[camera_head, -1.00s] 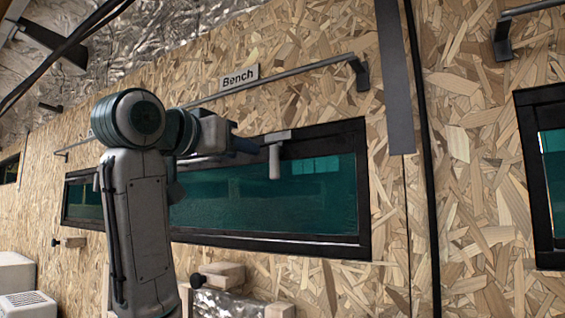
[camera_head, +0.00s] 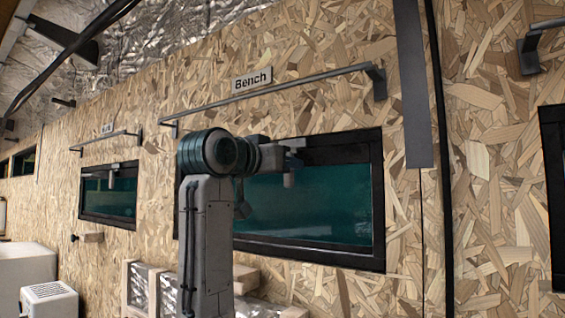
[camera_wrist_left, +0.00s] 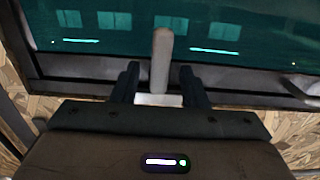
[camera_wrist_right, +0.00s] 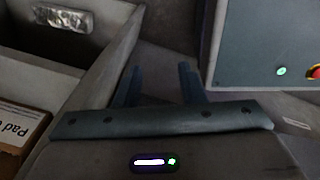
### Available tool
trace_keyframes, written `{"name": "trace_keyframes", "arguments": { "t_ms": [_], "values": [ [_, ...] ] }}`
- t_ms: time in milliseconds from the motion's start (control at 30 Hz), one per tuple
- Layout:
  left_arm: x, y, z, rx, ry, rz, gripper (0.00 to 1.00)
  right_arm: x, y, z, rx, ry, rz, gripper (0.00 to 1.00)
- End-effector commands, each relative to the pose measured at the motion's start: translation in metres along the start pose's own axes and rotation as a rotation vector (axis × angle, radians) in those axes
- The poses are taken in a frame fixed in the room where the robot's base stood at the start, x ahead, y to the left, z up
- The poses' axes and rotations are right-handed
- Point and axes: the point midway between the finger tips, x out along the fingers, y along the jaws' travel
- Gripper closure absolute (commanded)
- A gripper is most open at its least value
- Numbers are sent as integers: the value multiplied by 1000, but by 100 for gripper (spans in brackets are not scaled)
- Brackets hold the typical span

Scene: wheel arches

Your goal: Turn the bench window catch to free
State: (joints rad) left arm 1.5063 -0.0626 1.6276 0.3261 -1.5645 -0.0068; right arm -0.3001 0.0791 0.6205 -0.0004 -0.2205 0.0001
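The bench window (camera_head: 315,215) is a dark-framed teal pane under the "Bench" sign (camera_head: 252,80). Its catch is a grey lever; in the head view its handle (camera_head: 289,179) hangs down from the top frame, partly hidden by my left gripper (camera_head: 288,158). In the left wrist view the catch handle (camera_wrist_left: 162,60) stands between the two fingers of my left gripper (camera_wrist_left: 158,82), with a gap on each side. The left gripper is open around it. My right gripper (camera_wrist_right: 158,82) is open and empty in the right wrist view, away from the window.
A rail (camera_head: 300,85) runs above the window. A second window (camera_head: 110,195) is farther left, and another (camera_head: 552,190) is at the right edge. In the right wrist view, a grey bin (camera_wrist_right: 105,70) and a cardboard box (camera_wrist_right: 18,140) are near the right gripper.

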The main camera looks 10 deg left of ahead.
Motion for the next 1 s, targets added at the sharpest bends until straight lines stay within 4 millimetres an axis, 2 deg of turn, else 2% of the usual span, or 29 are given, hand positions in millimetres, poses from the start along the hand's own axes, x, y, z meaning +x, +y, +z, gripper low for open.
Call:
{"name": "trace_keyframes", "arguments": {
  "t_ms": [67, 267, 667, 1000],
  "values": [
    [0, 0, 0, 0, 0, 0, 60, 0, -1, 0, 0, 0, -1, 64],
    [0, 0, 0, 0, -1, 0, 99, 0, -1, 0, 0, 0, -1, 64],
    [0, -1, 1, 53, 0, 0, 100, 5, -1, 0, 0, 0, -1, 64],
    [-1, -5, 1, 298, 1, 0, 100, 21, -2, 2, 0, 0, 0, 64]
  ]
}}
